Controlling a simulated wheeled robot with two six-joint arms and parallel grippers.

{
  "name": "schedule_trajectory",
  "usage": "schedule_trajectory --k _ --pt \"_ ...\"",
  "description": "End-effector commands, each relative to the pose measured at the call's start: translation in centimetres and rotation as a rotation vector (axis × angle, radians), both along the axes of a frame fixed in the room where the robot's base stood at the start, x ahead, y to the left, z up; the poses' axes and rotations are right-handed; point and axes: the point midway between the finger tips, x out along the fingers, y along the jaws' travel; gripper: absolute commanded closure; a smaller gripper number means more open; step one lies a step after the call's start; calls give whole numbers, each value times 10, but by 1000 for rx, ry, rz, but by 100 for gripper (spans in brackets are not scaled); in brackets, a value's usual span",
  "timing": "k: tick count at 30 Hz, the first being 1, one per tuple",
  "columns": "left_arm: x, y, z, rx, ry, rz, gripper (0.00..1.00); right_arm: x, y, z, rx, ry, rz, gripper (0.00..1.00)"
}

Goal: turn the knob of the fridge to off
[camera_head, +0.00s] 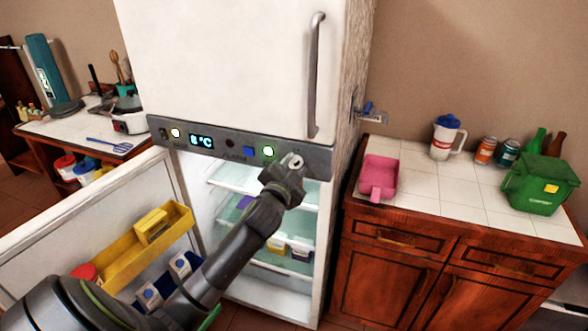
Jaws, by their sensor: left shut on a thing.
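The white fridge (225,60) stands in the middle, with a grey control panel (200,139) between its upper door and lower compartment. The knob (296,159) is at the panel's right end, a pale round part showing past my gripper. My left gripper (289,165) is shut on the knob, and its arm reaches up from the lower left. The gripper hides most of the knob, so I cannot tell its setting. The panel's display (201,141) is lit in blue, and a green light (268,151) glows beside a blue button (249,151). My right gripper is not in view.
The lower fridge door (75,235) hangs open to the left, with a yellow shelf (130,243). The upper door with its long handle (316,75) is closed. A counter at right holds a pink dustpan-like tray (379,176), a jug (445,138) and a green bin (541,184).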

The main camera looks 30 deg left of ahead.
Motion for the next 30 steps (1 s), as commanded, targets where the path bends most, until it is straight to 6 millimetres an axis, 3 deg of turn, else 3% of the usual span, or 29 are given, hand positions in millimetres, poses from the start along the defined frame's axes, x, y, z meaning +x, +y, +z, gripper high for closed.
schedule_trajectory --k 18,30 --pt "-1 4 -1 -551 -129 2 88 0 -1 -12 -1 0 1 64" --pt "-2 6 -1 -765 -179 3 88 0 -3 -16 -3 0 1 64"
